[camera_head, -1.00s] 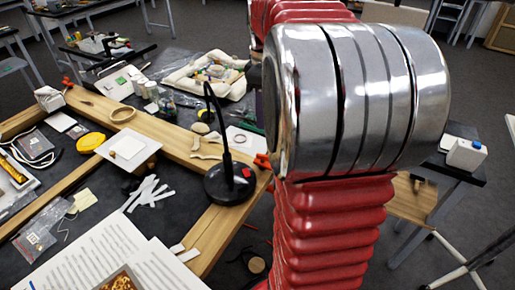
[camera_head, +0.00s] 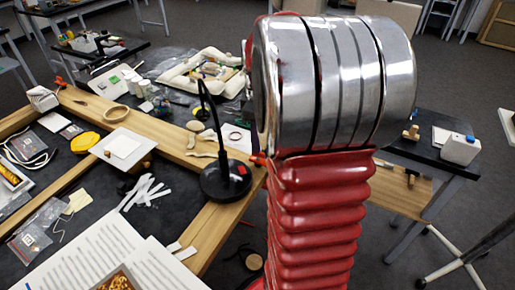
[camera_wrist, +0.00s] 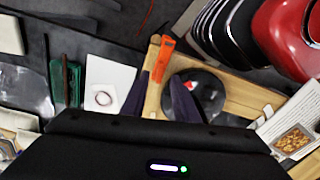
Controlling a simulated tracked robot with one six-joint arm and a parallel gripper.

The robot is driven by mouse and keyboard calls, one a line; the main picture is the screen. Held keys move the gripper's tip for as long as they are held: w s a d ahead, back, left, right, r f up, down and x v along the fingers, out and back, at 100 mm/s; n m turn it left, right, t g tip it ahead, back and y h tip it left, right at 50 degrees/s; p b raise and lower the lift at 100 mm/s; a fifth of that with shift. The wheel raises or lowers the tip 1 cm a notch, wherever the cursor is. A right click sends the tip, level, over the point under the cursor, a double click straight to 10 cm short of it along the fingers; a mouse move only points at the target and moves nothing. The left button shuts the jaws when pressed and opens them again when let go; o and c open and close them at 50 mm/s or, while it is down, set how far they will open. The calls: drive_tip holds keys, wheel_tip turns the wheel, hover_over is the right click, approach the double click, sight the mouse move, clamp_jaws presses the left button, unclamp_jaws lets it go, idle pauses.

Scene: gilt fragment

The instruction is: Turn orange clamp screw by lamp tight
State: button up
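The black lamp (camera_head: 226,180) stands on the wooden frame, with a round base, a red button and a thin gooseneck. The orange clamp (camera_head: 258,160) beside it is mostly hidden behind my arm. In the wrist view the orange clamp (camera_wrist: 163,58) sits on the wood edge, next to the lamp's round base (camera_wrist: 208,88). My gripper (camera_wrist: 162,82) shows there as two dark fingers spread apart, with nothing between them that I can see held. The fingertips appear just below the clamp in the picture; their distance from it is unclear. My gripper is hidden in the head view.
Printed sheets (camera_head: 90,262) lie in front. A side table (camera_head: 425,170) with a white bottle (camera_head: 460,149) stands at right.

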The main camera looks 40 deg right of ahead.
drive_tip(key=shift+f, duration=1.85)
drive_tip(key=shift+c, duration=0.3)
clamp_jaws()
drive_tip(key=shift+a, duration=0.2)
drive_tip(key=shift+d, duration=0.1)
